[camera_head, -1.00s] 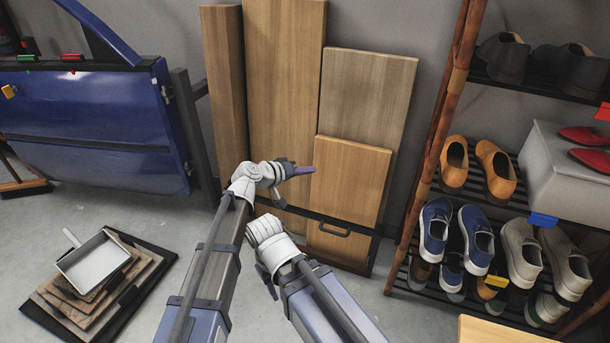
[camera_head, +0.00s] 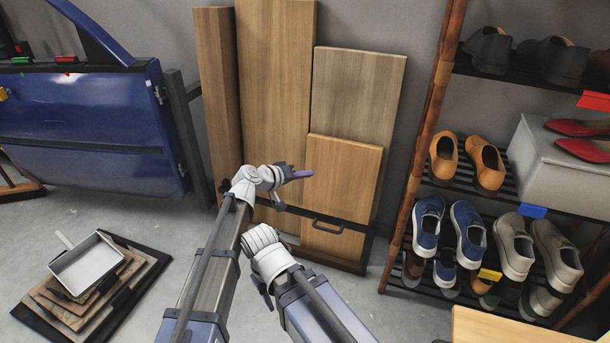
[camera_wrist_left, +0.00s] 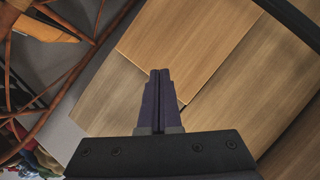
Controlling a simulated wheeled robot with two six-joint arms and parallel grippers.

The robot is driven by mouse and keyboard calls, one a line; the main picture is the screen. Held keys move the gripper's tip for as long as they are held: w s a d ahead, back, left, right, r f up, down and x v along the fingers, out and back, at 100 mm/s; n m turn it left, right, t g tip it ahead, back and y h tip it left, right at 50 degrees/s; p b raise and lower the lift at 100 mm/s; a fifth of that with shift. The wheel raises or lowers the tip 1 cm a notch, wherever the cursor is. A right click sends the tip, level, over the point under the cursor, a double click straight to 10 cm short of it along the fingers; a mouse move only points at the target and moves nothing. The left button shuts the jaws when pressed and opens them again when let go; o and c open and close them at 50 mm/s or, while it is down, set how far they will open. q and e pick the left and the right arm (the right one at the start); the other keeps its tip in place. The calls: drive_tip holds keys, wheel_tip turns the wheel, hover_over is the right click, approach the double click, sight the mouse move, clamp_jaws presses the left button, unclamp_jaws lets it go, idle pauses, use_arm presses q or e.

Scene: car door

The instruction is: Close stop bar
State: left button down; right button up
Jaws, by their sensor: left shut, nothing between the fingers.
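A dark bar (camera_head: 357,226) with a black loop handle (camera_head: 328,225) runs low across the front of the leaning wooden boards; I take it for the stop bar. My arms hide part of its left side. A dark bar (camera_wrist_left: 291,22) also crosses the upper right corner of the left wrist view. My left gripper (camera_head: 307,174) is shut and empty in front of the shortest board (camera_head: 344,178), above the handle. Its closed purple fingers (camera_wrist_left: 160,75) point at the boards in the wrist view. My right gripper (camera_head: 264,288) is mostly hidden by its own arm, lower down.
A blue car door (camera_head: 85,125) stands at the left. A dustpan (camera_head: 88,268) lies on stacked boards on the floor. A shoe rack (camera_head: 430,130) with several shoes stands close at the right. A light wooden surface (camera_head: 500,329) shows at the bottom right.

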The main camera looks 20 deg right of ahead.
use_arm(q)
drive_tip(key=s+a+r+p, duration=0.5)
drive_tip(key=s+r+p, duration=0.2)
drive_tip(key=r+p, duration=0.2)
drive_tip(key=shift+s+a+r, duration=0.15)
drive_tip(key=shift+r, duration=0.1)
